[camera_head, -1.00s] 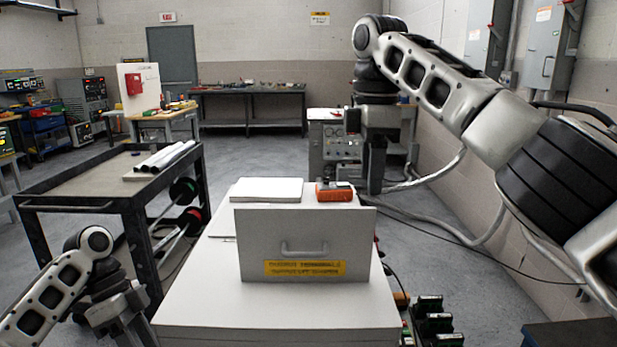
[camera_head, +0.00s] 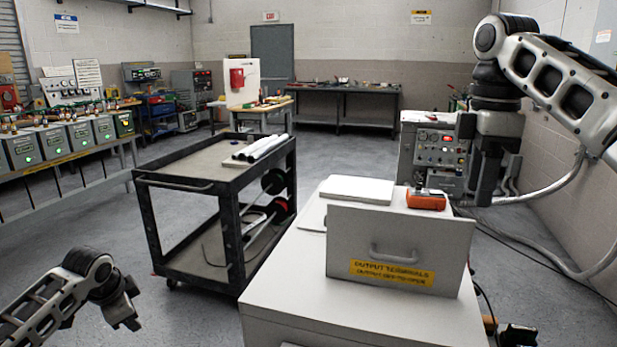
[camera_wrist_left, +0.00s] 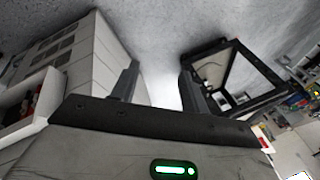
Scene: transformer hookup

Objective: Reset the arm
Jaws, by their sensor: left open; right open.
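My right arm comes in from the upper right of the head view. It bends at a raised joint, and my right gripper (camera_head: 487,192) hangs down in front of the grey control cabinet, clear of the white cabinet. My right gripper is open and I see nothing in it. My left arm is low at the left edge. My left gripper (camera_head: 128,317) is in front of the black cart, over open floor. In the left wrist view its two fingers (camera_wrist_left: 160,78) are spread with nothing between them.
A white cabinet (camera_head: 365,318) stands front right, with an upright panel labelled output terminals (camera_head: 400,245), an orange meter (camera_head: 427,200) and a white book (camera_head: 358,189). A black cart (camera_head: 180,184) carries white tubes (camera_head: 262,147). The floor at left is clear.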

